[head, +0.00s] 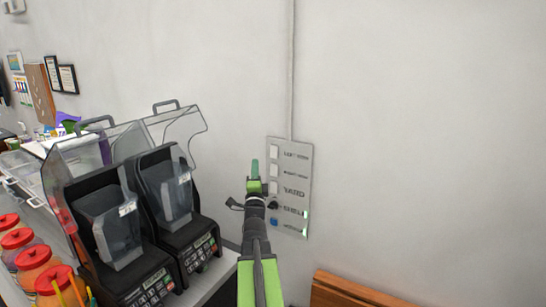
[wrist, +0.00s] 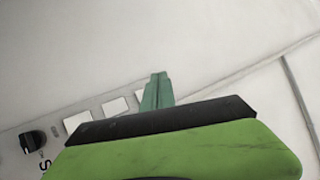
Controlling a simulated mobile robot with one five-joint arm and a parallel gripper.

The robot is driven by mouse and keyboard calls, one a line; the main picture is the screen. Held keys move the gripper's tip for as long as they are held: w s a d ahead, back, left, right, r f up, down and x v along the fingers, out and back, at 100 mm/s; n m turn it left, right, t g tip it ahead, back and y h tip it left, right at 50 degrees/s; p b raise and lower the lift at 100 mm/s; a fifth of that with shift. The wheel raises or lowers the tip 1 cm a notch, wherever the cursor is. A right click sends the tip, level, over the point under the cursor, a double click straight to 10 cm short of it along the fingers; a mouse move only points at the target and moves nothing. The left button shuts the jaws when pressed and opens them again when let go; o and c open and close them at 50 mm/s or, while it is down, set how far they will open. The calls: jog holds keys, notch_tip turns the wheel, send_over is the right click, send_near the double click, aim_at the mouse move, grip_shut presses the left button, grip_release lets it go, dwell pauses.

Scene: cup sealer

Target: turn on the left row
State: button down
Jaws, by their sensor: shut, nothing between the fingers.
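A grey control panel (head: 301,180) is fixed upright to the white wall. Its top white switch (head: 274,151) sits beside a small label that seems to read LEFT ROW. Below it are more white switches, a black knob (head: 272,205) and a blue button (head: 274,222). My gripper (head: 255,168) is shut and empty, its teal fingertips just left of the panel's upper switches in the head view. In the wrist view, the fingertips (wrist: 158,80) overlap the end of the switch row, partly hiding one switch. The knob (wrist: 33,142) shows at left. I cannot tell whether the tips touch anything.
Two black blenders (head: 168,195) with clear covers stand on a counter left of my arm. Red-lidded jars (head: 62,284) are at the lower left. A wooden piece of furniture (head: 352,291) is at the bottom right. The wall right of the panel is clear.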

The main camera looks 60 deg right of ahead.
jog(key=b, duration=0.1)
send_near(270, 152)
jog(key=shift+w+a+r+x, duration=0.1)
jog(key=shift+x, duration=0.7)
jog(key=shift+w+a+r+x, duration=0.1)
jog(key=shift+x, duration=0.65)
jog(key=shift+a+r+x, duration=0.1)
jog(key=shift+x, duration=0.7)
jog(key=shift+d, duration=0.1)
jog(key=shift+d, duration=0.3)
jog(key=shift+d, duration=0.35)
dwell(0.5)
jog(key=shift+a, duration=0.1)
jog(key=shift+a, duration=0.7)
